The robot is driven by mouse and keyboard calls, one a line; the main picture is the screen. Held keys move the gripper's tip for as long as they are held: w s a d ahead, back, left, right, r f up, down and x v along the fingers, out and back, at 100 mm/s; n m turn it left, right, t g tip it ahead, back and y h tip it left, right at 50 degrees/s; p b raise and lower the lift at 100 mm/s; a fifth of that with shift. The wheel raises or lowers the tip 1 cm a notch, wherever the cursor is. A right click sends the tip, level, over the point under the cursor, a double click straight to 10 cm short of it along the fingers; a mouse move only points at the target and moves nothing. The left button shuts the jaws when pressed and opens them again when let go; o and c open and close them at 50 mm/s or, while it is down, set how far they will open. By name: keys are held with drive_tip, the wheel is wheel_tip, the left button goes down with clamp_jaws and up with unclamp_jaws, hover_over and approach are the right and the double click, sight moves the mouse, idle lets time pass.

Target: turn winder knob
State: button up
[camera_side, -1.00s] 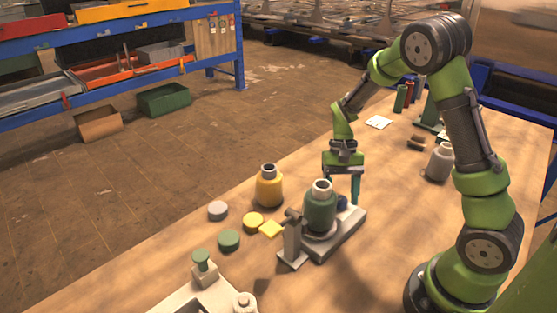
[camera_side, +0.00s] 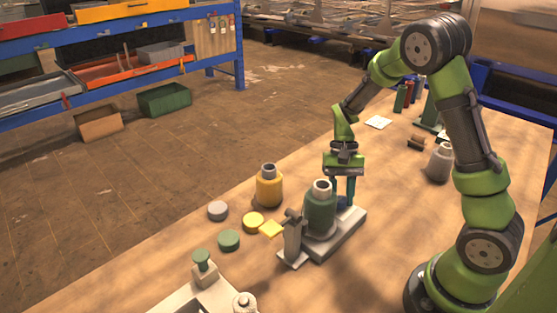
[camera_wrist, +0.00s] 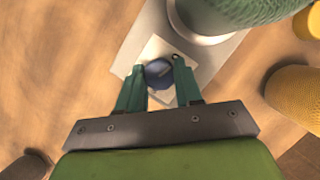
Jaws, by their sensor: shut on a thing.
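The winder has a grey base (camera_side: 345,236) with a green bottle-like body (camera_side: 320,212) upright on it and a grey bracket at its front end. The dark blue knob sits at the back end of the base, mostly hidden behind the fingers in the side view. In the wrist view the round blue knob (camera_wrist: 158,73) lies between the two teal fingertips. My gripper (camera_side: 343,203) is down over that end, pointing down, beside the green body. It is shut on the knob, with one finger on each side. The green body's edge also shows in the wrist view (camera_wrist: 235,8).
A grey bottle (camera_side: 439,163) stands at the right. A grey fixture (camera_side: 202,285) is at the front.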

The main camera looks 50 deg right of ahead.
drive_tip(key=m, duration=0.2)
drive_tip(key=m+t, duration=0.1)
drive_tip(key=m, duration=0.1)
drive_tip(key=shift+s+d+t+y, duration=0.1)
drive_tip(key=shift+d+t+y, duration=0.05)
drive_tip(key=shift+t+y, duration=0.2)
drive_tip(key=m+t, duration=0.1)
drive_tip(key=m, duration=0.3)
drive_tip(key=shift+s+y, duration=0.1)
drive_tip(key=shift+y, duration=0.15)
drive_tip(key=m+t, duration=0.2)
drive_tip(key=m, duration=0.2)
drive_tip(key=shift+s+m, duration=0.1)
drive_tip(key=shift+m, duration=0.2)
drive_tip(key=m+t+h, duration=0.1)
drive_tip(key=m, duration=0.2)
drive_tip(key=shift+s+m, duration=0.1)
drive_tip(key=shift+m, duration=0.2)
drive_tip(key=m, duration=0.2)
drive_tip(key=m+t+h, duration=0.1)
drive_tip(key=m, duration=0.1)
drive_tip(key=m+t+h, duration=0.1)
drive_tip(key=m, duration=0.1)
drive_tip(key=shift+s+a, duration=0.1)
drive_tip(key=shift+a, duration=0.15)
drive_tip(key=m+h, duration=0.2)
drive_tip(key=m, duration=0.3)
drive_tip(key=shift+a+m, duration=0.1)
drive_tip(key=shift+m, duration=0.2)
